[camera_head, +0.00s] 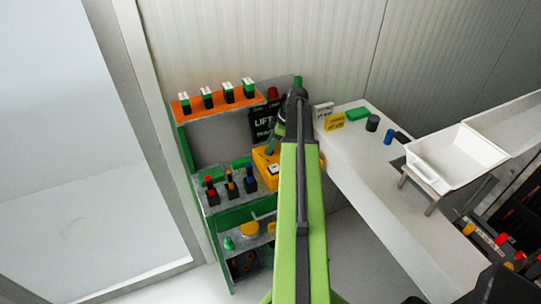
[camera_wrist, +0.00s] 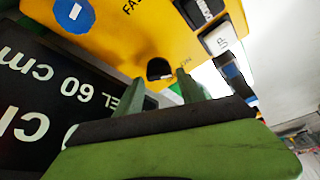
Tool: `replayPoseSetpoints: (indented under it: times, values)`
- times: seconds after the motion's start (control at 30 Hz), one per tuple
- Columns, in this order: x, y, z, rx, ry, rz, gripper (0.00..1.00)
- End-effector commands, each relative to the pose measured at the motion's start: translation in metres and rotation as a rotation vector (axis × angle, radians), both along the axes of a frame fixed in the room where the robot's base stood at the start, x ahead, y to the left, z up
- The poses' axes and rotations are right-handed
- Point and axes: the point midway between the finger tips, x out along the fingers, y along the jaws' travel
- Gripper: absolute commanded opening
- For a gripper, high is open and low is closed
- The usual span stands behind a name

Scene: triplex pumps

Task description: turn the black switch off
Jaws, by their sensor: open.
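A yellow control box (camera_wrist: 125,40) fills the upper part of the wrist view. A small black switch (camera_wrist: 160,69) sits on it beside an "ON" label. My gripper (camera_wrist: 162,90) is open and empty, its two green fingers apart and pointing at the box, with the switch between and just beyond their tips in the picture. I cannot tell if they touch it. In the head view the yellow box (camera_head: 262,165) stands on the green shelf unit, partly hidden by my arm, and the switch cannot be made out there.
The box also carries a white "UP" button (camera_wrist: 220,39), a black button (camera_wrist: 201,10) and a blue disc (camera_wrist: 74,14). A black lift sign (camera_head: 263,122) stands close behind. Red, orange and blue-topped switches (camera_head: 230,188) stand left. A white bench (camera_head: 375,185) lies right.

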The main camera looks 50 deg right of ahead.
Motion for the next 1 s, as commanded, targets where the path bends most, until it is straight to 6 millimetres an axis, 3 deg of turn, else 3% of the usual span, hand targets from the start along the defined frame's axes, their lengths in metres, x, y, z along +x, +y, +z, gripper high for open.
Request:
replayPoseSetpoints:
  times: [0.03,0.33,0.67,1.0]
  values:
    - [0.0017,0.0013,-0.0095,0.0,0.0,0.0,0.45]
    - [0.0029,0.0023,-0.008,0.0,0.0,-0.001,0.44]
    - [0.0024,0.002,-0.008,0.0,0.0,-0.001,0.01]
    - [0.001,0.0019,-0.0083,0.0,0.002,-0.042,0.0]
